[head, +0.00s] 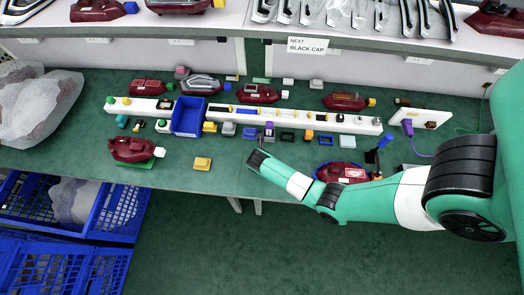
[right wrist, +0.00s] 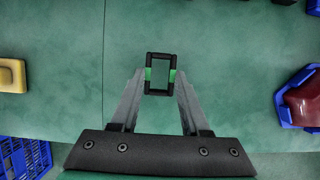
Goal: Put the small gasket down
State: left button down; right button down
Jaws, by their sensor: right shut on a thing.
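The small gasket (right wrist: 159,55), a black rectangular frame with an open middle, sits between the fingertips of my right gripper (right wrist: 160,76) in the right wrist view. The jaws are shut on its two long sides, where green shows. In the head view my right gripper (head: 257,154) is over the front part of the green table, left of the table's middle gap to the red lamp; the gasket is too small to make out there. I cannot tell whether the gasket touches the table. My left gripper is not in view.
Green table (head: 225,180) is bare around the gripper. A yellow block (head: 202,163) lies to the left, and a red lamp in a blue holder (head: 342,173) to the right. Behind runs a white rail (head: 350,122) with a blue bin (head: 188,117). Blue crates (head: 122,213) stand below left.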

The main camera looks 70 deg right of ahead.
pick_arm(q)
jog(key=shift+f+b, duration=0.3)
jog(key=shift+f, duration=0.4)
pick_arm(e)
jog(key=shift+f, duration=1.35)
jog(key=shift+f, duration=0.2)
jog(key=shift+c, duration=1.9)
grip_release()
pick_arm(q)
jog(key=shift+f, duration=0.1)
pick_arm(e)
jog(key=shift+a, duration=0.1)
pick_arm(q)
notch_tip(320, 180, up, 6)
jog(key=p, duration=0.5)
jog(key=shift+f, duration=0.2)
pick_arm(e)
jog(key=v, duration=1.2)
jog(key=shift+r, duration=0.2)
